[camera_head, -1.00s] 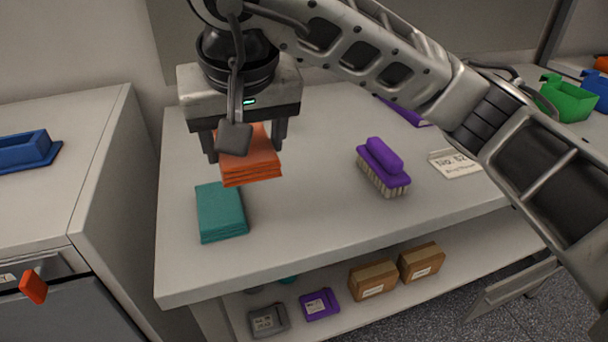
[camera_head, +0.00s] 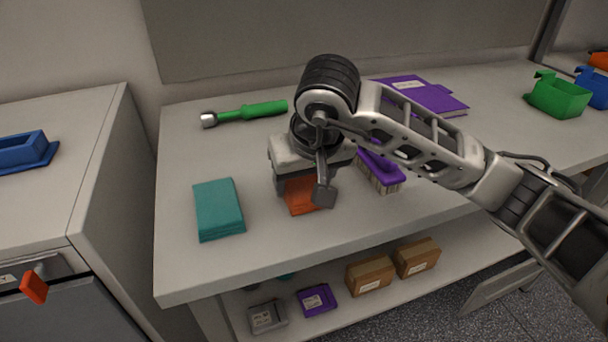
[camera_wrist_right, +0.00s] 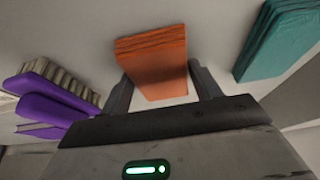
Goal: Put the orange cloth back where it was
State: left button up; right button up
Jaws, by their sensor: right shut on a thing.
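The orange cloth (camera_head: 300,197) is a folded stack, partly hidden by my right gripper in the head view. My right gripper (camera_head: 298,193) is shut on it, low over the bench between the teal cloth and the purple brush. In the right wrist view the orange cloth (camera_wrist_right: 155,62) sits between the two fingers (camera_wrist_right: 162,85). I cannot tell whether it touches the bench top. My left gripper is not in view.
A folded teal cloth (camera_head: 219,209) lies to the left, apart from the orange one. A green-handled tool (camera_head: 245,112) and purple binder (camera_head: 425,97) lie farther back. The bench front (camera_head: 250,255) is clear.

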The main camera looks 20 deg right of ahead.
jog(key=shift+f, duration=0.15)
jog(key=o, duration=1)
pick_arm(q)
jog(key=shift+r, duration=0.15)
